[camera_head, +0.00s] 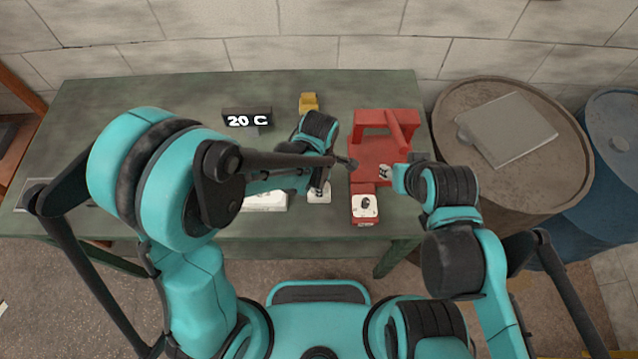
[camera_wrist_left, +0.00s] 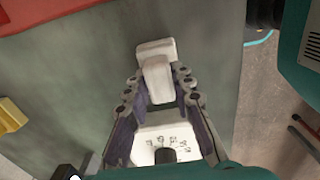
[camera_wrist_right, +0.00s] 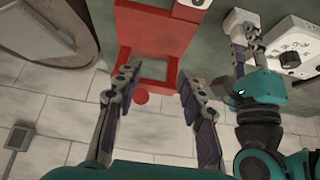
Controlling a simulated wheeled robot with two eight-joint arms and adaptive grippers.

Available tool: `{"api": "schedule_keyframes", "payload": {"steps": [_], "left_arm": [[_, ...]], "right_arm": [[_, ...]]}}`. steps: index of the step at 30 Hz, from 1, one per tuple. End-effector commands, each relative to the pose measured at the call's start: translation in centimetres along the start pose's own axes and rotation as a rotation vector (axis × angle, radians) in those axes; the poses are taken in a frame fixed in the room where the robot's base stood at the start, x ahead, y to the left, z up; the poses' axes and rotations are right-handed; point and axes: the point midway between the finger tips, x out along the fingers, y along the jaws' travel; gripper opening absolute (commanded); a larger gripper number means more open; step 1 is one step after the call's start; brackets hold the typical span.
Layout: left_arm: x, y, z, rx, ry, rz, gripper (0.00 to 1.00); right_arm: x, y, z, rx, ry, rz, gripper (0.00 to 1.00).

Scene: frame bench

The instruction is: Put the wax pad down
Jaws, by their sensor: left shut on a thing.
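The wax pad (camera_wrist_left: 156,78) is a small white block in the left wrist view. My left gripper (camera_wrist_left: 160,88) is shut on it, with a finger on each side. In the head view the pad (camera_head: 319,196) shows under the left gripper near the bench's front edge, right of a white box with a dial (camera_head: 265,203). The pad also shows in the right wrist view (camera_wrist_right: 236,20). Whether it touches the bench top is not clear. My right gripper (camera_wrist_right: 157,88) is open and empty beside the red press frame (camera_wrist_right: 158,22).
The red frame (camera_head: 369,150) stands right of the left gripper, with a red-based dial unit (camera_head: 365,207) in front. A 20 C display (camera_head: 247,119) and a yellow block (camera_head: 309,102) stand behind. The bench's left part (camera_head: 85,130) is mostly clear. A rusty drum (camera_head: 455,120) stands at right.

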Motion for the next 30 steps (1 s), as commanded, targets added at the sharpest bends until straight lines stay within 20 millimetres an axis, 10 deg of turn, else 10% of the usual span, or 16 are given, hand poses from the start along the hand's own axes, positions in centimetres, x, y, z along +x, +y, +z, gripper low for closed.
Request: {"api": "schedule_keyframes", "payload": {"steps": [1,2,4,17,30], "left_arm": [[0.3,0.0,0.0,0.000,0.000,0.000,0.00],[0.3,0.0,0.0,0.000,0.000,0.000,0.28],[0.2,0.0,0.0,0.000,0.000,0.000,0.44],[-0.9,0.0,0.0,0.000,0.000,0.000,0.44],[-10.0,0.0,0.0,0.000,0.000,0.000,0.44]], "right_arm": [[0.3,0.0,0.2,0.000,0.000,0.000,0.40],[0.2,0.0,0.2,0.000,0.000,0.000,0.40],[0.2,0.0,0.1,0.000,0.000,0.000,0.40],[-0.4,0.0,-0.3,0.000,0.000,0.000,0.40],[-2.4,0.0,-1.7,0.000,0.000,0.000,0.40]]}}
